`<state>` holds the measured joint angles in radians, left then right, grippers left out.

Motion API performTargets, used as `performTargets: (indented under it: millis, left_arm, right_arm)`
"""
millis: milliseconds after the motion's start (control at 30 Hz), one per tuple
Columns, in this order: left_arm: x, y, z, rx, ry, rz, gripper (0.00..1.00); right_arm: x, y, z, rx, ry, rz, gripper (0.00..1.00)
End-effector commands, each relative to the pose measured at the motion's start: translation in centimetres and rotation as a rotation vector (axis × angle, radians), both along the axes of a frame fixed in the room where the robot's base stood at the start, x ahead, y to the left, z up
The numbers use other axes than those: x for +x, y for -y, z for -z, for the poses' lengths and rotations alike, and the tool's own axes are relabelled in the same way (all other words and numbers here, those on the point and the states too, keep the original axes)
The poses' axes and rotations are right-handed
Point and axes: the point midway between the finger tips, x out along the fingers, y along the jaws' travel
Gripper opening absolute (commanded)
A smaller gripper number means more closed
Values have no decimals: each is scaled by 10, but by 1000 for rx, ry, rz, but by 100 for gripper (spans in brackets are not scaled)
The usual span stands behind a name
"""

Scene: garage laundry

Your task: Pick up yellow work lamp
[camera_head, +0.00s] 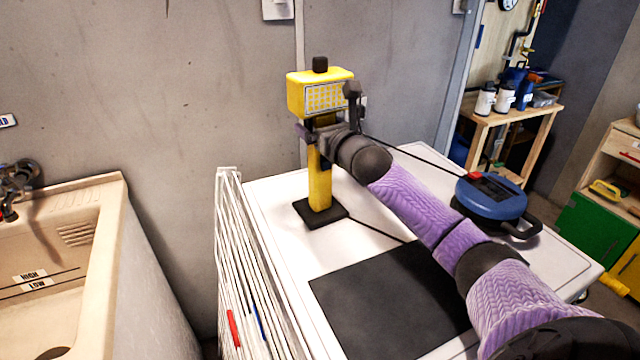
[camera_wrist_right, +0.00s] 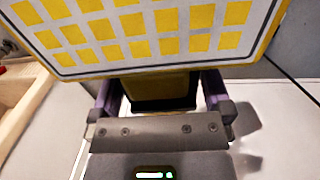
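The yellow work lamp (camera_head: 320,185) stands upright on its black base on a white tabletop, with its boxy head and gridded face at the top. My right gripper (camera_head: 316,133) is at its post just under the head. In the right wrist view, the lamp's gridded face (camera_wrist_right: 150,30) fills the top. There my right gripper (camera_wrist_right: 160,92) has its fingers spread wide, one on each side of the post. Whether they touch the post is hard to tell. My left gripper is not in view.
A dark mat (camera_head: 390,300) lies on the white top in front of the lamp. A blue round device (camera_head: 490,198) with a black handle sits to the right. A black cable runs from the lamp. A white rack (camera_head: 240,270) and a sink (camera_head: 60,240) are left.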

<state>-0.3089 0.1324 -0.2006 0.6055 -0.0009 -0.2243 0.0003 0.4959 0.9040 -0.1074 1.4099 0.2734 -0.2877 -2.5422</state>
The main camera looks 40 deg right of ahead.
Motion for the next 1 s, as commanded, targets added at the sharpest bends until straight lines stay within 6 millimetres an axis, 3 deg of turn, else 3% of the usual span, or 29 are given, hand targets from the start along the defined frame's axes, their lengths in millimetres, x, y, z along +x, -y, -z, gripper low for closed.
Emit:
performTargets:
  millis: [33,67,467,833,1000]
  left_arm:
    - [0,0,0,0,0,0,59]
    - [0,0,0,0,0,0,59]
    - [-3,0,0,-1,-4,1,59]
    - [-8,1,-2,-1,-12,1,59]
    - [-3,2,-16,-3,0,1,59]
  right_arm:
    - [0,0,0,0,0,0,92]
    - [0,0,0,0,0,0,85]
    - [0,0,0,0,0,0,0]
    - [0,0,-3,-1,3,-1,0]
    - [-1,0,-38,-5,7,-1,0]
